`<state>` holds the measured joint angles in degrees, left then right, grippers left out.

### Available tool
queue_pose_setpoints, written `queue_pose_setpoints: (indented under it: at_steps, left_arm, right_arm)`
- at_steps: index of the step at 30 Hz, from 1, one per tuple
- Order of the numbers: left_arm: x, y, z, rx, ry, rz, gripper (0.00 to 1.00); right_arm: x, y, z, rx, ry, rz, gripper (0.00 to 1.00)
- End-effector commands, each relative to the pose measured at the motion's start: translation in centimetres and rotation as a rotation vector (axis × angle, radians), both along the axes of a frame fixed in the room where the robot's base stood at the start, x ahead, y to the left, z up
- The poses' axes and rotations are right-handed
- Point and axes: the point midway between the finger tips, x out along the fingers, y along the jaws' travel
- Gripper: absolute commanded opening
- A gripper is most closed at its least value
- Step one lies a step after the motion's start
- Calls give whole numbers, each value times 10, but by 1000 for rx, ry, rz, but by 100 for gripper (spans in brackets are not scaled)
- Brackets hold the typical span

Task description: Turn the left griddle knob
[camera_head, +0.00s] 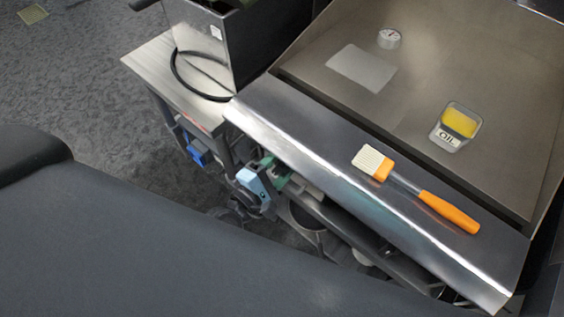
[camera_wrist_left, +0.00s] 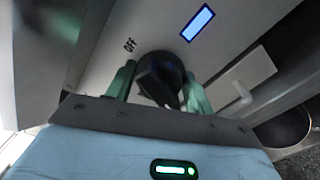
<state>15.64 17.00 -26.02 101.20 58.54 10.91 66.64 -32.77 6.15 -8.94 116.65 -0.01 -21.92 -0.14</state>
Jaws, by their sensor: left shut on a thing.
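The black griddle knob (camera_wrist_left: 158,72) is on the grey front panel, next to an "OFF" mark, in the left wrist view. My left gripper (camera_wrist_left: 160,80) has one green finger on each side of the knob and is shut on it. In the head view my left gripper (camera_head: 276,172) is below the griddle's steel front ledge (camera_head: 300,150), which hides the knob. Which way the knob points is hard to tell. My right gripper is in neither view.
A brush with an orange handle (camera_head: 450,212) lies on the ledge. An oil container (camera_head: 458,124), a round gauge (camera_head: 389,38) and a flat grey plate (camera_head: 361,68) are on the griddle top (camera_head: 430,60). A steel side table (camera_head: 165,75) stands left.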

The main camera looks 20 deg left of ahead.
Motion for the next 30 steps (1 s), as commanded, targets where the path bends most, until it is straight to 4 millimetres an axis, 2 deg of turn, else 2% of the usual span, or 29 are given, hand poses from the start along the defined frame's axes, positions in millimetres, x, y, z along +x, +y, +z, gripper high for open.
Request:
queue_pose_setpoints:
  at_steps: [1, 3, 13, 24, 30]
  left_arm:
    - [0, 0, -1, 0, 1, 0, 55]
    - [0, 0, -1, 1, 1, 0, 61]
    - [-4, 2, -1, 1, 1, 0, 61]
    - [-55, 20, -2, 3, 3, -1, 61]
    - [-71, 26, -1, 3, 1, 0, 61]
  right_arm:
    - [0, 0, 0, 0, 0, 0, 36]
    - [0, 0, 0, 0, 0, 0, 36]
    - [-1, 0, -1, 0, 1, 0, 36]
    - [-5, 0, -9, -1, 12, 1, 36]
    - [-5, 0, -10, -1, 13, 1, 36]
